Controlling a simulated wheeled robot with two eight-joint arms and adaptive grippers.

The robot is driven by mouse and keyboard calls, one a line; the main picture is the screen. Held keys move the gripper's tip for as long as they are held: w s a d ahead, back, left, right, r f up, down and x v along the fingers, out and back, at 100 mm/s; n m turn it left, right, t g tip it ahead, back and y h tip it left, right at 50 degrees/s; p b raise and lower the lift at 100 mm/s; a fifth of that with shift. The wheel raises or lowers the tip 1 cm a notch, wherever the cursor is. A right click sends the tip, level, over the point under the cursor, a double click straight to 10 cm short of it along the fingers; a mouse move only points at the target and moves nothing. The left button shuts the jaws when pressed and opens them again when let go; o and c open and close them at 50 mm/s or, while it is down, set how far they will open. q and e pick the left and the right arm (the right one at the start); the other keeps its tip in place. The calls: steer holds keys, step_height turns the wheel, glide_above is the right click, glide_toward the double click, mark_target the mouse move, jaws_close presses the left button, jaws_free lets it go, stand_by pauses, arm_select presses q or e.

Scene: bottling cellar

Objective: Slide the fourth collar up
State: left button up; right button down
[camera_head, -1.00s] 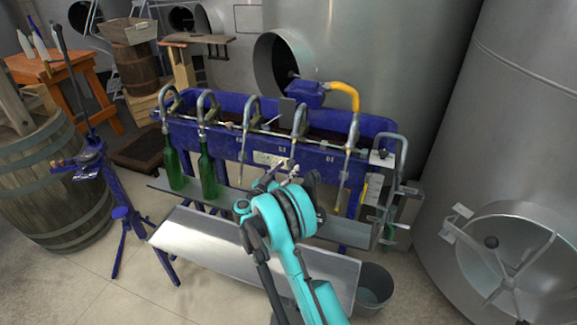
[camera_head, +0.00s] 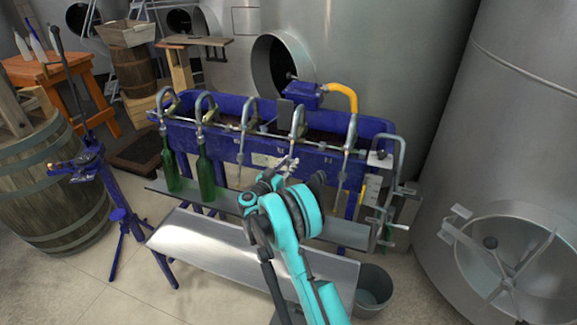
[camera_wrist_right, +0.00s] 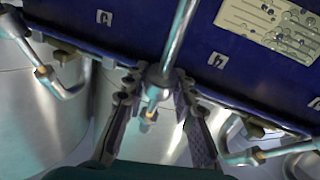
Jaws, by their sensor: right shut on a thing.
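The filler is a blue trough (camera_head: 225,103) with a row of several curved metal spouts along its front. The fourth spout from the left (camera_head: 299,118) hangs with its lower part at my right gripper (camera_head: 291,162). In the right wrist view the two dark fingers of my right gripper (camera_wrist_right: 158,110) stand on either side of that spout, shut on its grey collar (camera_wrist_right: 157,76). The spout's tip with a small brass-coloured part shows below the collar. My own turquoise arm hides part of the shelf. My left gripper is not in view.
Two green bottles (camera_head: 205,175) stand under the first two spouts at the left. A metal shelf (camera_head: 228,203) and a sloped tray (camera_head: 195,250) lie below. Neighbouring spouts hang close on both sides. A grey bucket (camera_head: 373,288) stands at the right, a blue corking stand (camera_head: 112,195) at the left.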

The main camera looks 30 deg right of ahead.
mark_target(291, 149)
steer(key=r, duration=0.1)
steer(key=w+d+r+p, duration=0.1)
steer(key=r, duration=0.3)
steer(key=shift+w+d+p, duration=0.25)
steer(key=shift+d+p, duration=0.1)
steer(key=shift+w+d+r, duration=0.1)
steer(key=shift+r, duration=0.15)
steer(key=c, duration=1.2)
jaws_free()
steer(key=v, duration=1.2)
